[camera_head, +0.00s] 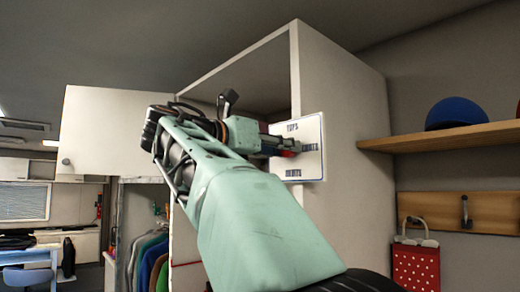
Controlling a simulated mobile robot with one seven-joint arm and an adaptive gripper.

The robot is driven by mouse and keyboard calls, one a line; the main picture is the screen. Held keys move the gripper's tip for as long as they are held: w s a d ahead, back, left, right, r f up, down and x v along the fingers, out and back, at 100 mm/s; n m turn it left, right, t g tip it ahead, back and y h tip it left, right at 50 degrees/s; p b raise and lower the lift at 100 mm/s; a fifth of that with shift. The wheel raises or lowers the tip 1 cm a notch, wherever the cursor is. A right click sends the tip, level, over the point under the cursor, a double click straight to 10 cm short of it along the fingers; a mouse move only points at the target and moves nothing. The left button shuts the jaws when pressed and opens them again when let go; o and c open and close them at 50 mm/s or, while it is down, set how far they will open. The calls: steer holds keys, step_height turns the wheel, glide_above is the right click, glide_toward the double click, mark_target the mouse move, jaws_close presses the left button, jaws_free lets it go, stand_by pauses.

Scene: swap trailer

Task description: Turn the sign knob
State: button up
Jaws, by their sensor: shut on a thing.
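The sign (312,162) is a white plate with a blue border on the side of a tall white cabinet. Printed words show at its top, right and bottom; the top one reads like "TOPS". My gripper (290,147) is at the middle of the sign, shut on the knob. A small red part shows at the fingertips, but the knob itself is mostly hidden by my gripper. My arm reaches up from the bottom middle and covers the left part of the sign. Which word the knob points to cannot be told.
The cabinet (343,125) has an open door (105,130) at the left. A wooden shelf (450,137) with a blue helmet (456,113) juts out at the right. Below it are a hook (465,211) and a red dotted bag (416,268). Clothes (150,262) hang at lower left.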

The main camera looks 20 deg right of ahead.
steer(key=shift+c, duration=0.7)
steer(key=shift+m, duration=0.4)
steer(key=shift+f+m+g+h+b, duration=0.1)
steer(key=shift+m+g+h+b, duration=0.25)
steer(key=shift+m, duration=8.35)
steer(key=o, duration=1.2)
steer(key=shift+c, duration=0.2)
steer(key=shift+a, duration=0.1)
